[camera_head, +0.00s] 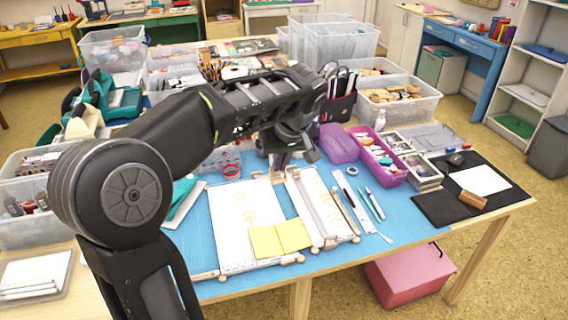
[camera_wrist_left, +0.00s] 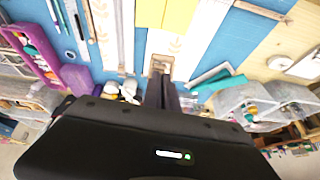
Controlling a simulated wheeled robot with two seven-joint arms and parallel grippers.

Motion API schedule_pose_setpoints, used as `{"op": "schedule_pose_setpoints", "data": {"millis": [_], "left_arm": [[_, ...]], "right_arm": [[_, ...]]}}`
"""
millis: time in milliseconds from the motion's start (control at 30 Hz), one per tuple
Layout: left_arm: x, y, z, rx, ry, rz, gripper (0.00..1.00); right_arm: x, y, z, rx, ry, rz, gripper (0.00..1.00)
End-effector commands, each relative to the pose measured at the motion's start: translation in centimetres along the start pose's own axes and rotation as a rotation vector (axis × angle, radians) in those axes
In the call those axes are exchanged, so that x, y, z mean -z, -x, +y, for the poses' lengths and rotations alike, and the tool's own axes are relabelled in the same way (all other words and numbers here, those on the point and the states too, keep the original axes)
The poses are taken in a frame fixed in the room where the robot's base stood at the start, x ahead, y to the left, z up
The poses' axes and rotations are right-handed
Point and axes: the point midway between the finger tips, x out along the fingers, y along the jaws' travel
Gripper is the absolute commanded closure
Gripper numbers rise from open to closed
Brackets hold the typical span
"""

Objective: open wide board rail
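A wide white board (camera_head: 250,205) with faint orange prints lies on the blue mat (camera_head: 210,235). Wooden rail pieces with knobs run along its near edge. A narrower white board (camera_head: 315,200) lies to its right. Two yellow notes (camera_head: 280,238) lie across the near part. My left gripper (camera_head: 279,165) points down at the far end of the boards. In the left wrist view its dark fingers (camera_wrist_left: 161,84) are close together at a small wooden piece (camera_wrist_left: 160,65). I cannot tell whether they hold it. My right gripper is not in view.
A purple tray (camera_head: 378,157) of supplies, pens (camera_head: 371,203) and a black mat (camera_head: 460,195) with a wooden block (camera_head: 472,200) lie to the right. Clear bins (camera_head: 398,100) crowd the back. A strip of blue mat near the front right is bare.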

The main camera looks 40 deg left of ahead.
Motion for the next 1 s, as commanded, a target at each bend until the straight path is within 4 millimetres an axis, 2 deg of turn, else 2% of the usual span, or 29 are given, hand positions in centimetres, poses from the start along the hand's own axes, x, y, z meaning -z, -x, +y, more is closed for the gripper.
{"op": "schedule_pose_setpoints", "data": {"millis": [33,133,200,367,467,533,700,1000], "left_arm": [[0.8,1.1,-0.3,0.000,0.002,0.001,1.00],[2.1,2.7,-0.7,-0.004,0.000,0.003,1.00],[2.0,3.5,-0.6,-0.010,-0.003,0.007,1.00],[2.1,7.3,-0.6,-0.010,-0.002,0.006,1.00],[2.2,9.6,-0.6,-0.010,-0.003,0.005,1.00],[2.5,11.2,-0.7,-0.008,-0.004,0.003,1.00],[2.4,12.2,-0.6,-0.008,-0.004,0.003,1.00],[2.3,12.1,-0.6,-0.008,-0.004,0.003,1.00]], "right_arm": [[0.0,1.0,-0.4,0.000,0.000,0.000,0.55],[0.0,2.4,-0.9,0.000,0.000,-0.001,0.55],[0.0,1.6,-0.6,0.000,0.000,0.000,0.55],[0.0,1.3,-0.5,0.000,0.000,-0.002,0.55],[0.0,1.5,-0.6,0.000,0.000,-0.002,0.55],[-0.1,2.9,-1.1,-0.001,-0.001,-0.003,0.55],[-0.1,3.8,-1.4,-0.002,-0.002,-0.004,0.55],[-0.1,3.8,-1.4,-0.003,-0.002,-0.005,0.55]]}}
